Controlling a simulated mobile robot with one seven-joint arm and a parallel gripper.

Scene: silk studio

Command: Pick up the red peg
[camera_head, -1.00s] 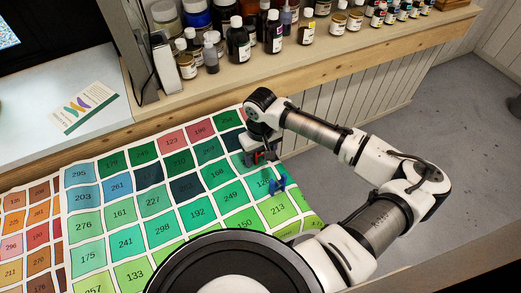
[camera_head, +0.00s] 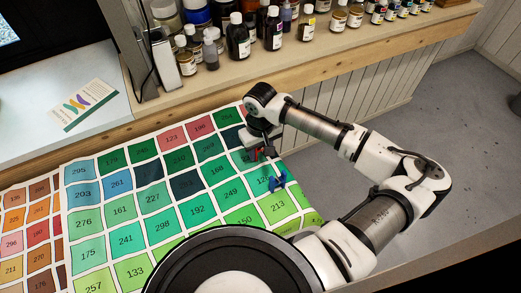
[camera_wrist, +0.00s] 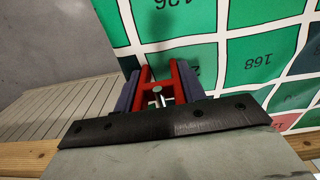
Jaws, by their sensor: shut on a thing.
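The red peg (camera_wrist: 177,75) shows in the wrist view as two red bars with a crossbar and a small metal part. It sits between the two blue-grey fingers of my gripper (camera_wrist: 160,88), which are shut on it from either side. In the head view, my gripper (camera_head: 262,155) is over the right part of the numbered colour chart, and a bit of red (camera_head: 269,152) shows at its fingers. The rest of the peg is hidden there. I cannot tell whether the peg touches the chart.
A blue peg-like piece (camera_head: 277,183) lies on the chart (camera_head: 178,237) just in front of my gripper. Several bottles and jars (camera_head: 238,42) stand on the wooden shelf behind. A leaflet (camera_head: 88,104) lies at the left. Grey floor (camera_head: 440,130) shows beyond the right edge.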

